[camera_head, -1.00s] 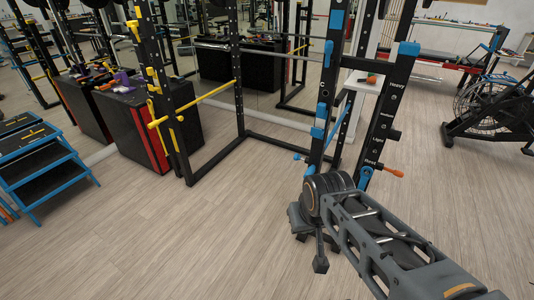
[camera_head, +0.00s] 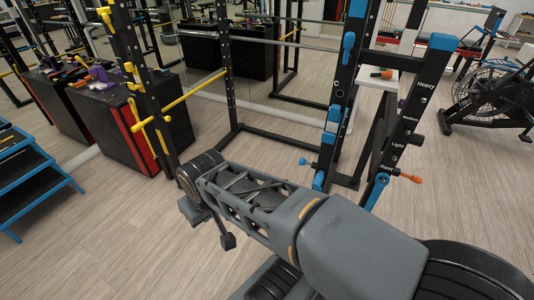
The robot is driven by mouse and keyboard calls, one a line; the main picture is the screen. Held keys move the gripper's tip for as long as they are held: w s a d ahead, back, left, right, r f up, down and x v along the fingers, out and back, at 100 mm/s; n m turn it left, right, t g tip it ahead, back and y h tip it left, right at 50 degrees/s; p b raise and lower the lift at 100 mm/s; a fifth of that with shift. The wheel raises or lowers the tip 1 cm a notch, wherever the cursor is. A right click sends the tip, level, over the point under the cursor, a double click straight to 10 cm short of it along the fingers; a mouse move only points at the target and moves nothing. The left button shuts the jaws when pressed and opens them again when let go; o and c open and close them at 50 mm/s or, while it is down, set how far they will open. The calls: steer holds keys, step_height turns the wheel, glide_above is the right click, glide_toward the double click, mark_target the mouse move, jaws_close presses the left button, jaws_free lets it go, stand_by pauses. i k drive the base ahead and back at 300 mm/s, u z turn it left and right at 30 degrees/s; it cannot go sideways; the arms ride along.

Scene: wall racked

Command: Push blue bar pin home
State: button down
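A rack upright with blue fittings stands right of centre. A small blue knob-ended pin (camera_head: 303,161) sticks out to the left low on this upright; I cannot tell how deep it sits. Blue fittings also show on the upright higher up (camera_head: 348,45) and lower down (camera_head: 330,125). My arm reaches from the lower right towards the left, in front of the rack's foot. A small dark part at its far end, probably my gripper (camera_head: 228,240), hangs over the floor, apart from the rack. Its fingers cannot be made out.
An orange-ended handle (camera_head: 412,178) and a black knob (camera_head: 416,139) stick out from the labelled right post. A yellow bar (camera_head: 180,101) crosses the rack at left. Blue-edged steps (camera_head: 28,185) stand far left. Floor (camera_head: 110,225) between is clear.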

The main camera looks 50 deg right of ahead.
mark_target(302, 161)
steer(key=z, duration=0.05)
steer(key=i, duration=0.95)
steer(key=z, duration=0.75)
steer(key=i, duration=0.6)
steer(key=z, duration=0.35)
